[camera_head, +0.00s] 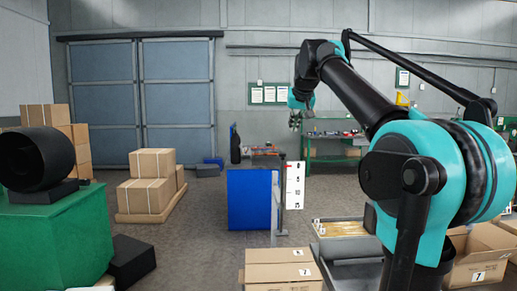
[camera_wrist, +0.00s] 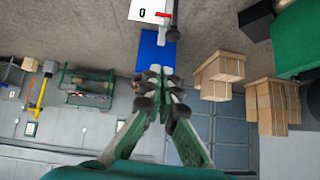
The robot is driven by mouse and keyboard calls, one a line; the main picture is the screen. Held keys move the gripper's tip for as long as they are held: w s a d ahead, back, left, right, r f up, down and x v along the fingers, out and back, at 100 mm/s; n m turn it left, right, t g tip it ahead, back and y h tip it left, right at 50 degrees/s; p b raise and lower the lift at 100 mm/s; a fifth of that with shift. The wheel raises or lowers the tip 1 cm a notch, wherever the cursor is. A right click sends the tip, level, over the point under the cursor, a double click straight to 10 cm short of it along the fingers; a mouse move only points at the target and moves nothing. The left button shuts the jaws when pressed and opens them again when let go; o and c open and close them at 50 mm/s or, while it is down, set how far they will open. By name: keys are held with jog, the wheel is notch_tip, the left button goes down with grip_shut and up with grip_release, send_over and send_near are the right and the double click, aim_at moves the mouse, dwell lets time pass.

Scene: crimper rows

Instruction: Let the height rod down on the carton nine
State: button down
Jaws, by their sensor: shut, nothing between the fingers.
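A thin grey post (camera_head: 275,206) beside a white board with black numbers (camera_head: 294,185) stands in the middle of the head view; it looks like the height gauge. I cannot clearly make out the sliding rod itself. The white board also shows at the top of the wrist view (camera_wrist: 148,10). A closed carton (camera_head: 283,269) with a small label stands at the front centre; I cannot read its number surely. Another carton (camera_head: 478,271) at the right is marked 7. My gripper (camera_head: 295,120) is shut and empty, high above the board; it also shows in the wrist view (camera_wrist: 161,82).
A blue panel (camera_head: 249,199) stands just left of the post. Strapped boxes (camera_head: 152,165) sit on a pallet at the left. A green block (camera_head: 55,240) is at the front left. A grey tray (camera_head: 352,254) lies right of the front carton. The floor between is clear.

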jog(key=s+a+f+x, duration=0.1)
jog(key=a+x, duration=0.1)
jog(key=x, duration=1)
jog(key=shift+s, duration=0.1)
notch_tip(320, 180, down, 15)
dwell(0.7)
